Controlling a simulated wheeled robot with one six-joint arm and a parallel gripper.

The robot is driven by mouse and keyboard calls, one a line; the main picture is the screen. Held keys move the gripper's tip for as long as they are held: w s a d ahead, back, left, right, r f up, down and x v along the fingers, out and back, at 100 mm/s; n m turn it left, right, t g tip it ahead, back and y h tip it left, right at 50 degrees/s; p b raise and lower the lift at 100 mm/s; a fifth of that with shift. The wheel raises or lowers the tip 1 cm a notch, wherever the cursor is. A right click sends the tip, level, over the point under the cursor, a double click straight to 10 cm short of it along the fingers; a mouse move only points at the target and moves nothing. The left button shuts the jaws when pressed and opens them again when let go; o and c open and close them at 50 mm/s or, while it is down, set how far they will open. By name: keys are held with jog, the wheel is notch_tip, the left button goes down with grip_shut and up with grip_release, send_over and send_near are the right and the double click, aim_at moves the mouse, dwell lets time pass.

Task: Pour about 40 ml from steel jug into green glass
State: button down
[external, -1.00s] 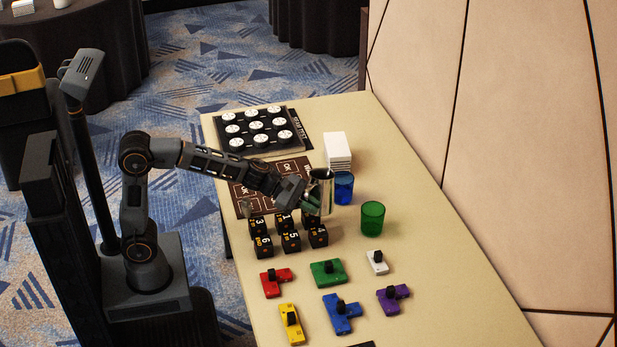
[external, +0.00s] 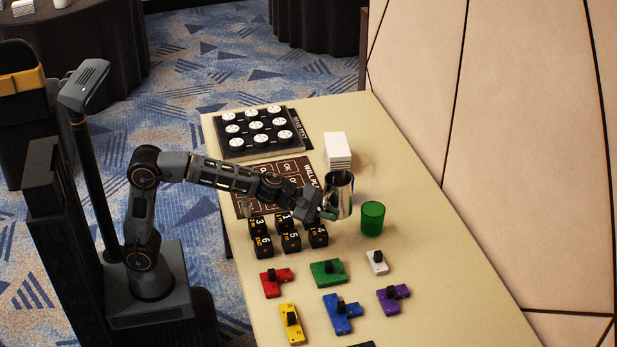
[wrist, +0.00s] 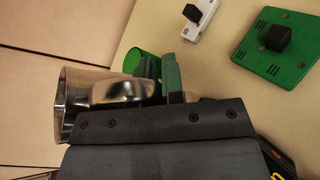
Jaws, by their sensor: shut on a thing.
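The steel jug (external: 341,196) is shiny and held in my gripper (external: 328,205), which is shut on it. The jug looks upright or nearly so; I cannot tell whether it is slightly tilted, and its contents are hidden. The green glass (external: 372,218) stands upright on the table just right of the jug and apart from it in the external view. In the wrist view the jug (wrist: 92,98) lies across the left, beside the gripper's green finger pads (wrist: 170,78). The green glass (wrist: 142,64) shows partly behind them.
Several black number blocks (external: 290,242) stand below the gripper. Coloured blocks with black knobs (external: 328,272) lie nearer the front. A white stack (external: 338,150) stands behind the jug. A black board with white discs (external: 258,131) is at the far end. The table's right side is clear.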

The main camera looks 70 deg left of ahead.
jog(key=w+d+n+y+p, duration=0.1)
jog(key=w+d+p, duration=0.1)
jog(key=d, duration=0.4)
jog(key=w+d+f+n+t+y+p, duration=0.1)
jog(key=w+d+p, duration=0.1)
jog(key=w+d, duration=0.2)
jog(key=shift+w+d+n+y, duration=0.25)
jog(key=shift+d+n+y, duration=0.15)
jog(key=shift+d, duration=0.6)
jog(key=shift+f, duration=0.1)
jog(key=shift+a+p, duration=0.1)
jog(key=shift+p, duration=0.35)
jog(key=w+a+r+n+g+h+p, duration=0.3)
jog(key=a+r+n+p, duration=0.4)
jog(key=p, duration=1.5)
jog(key=w+r+n+h, duration=0.1)
jog(key=n+h, duration=0.1)
jog(key=shift+w+a+g+h, duration=0.2)
jog(key=shift+g+h, duration=0.1)
jog(key=shift+h, duration=0.1)
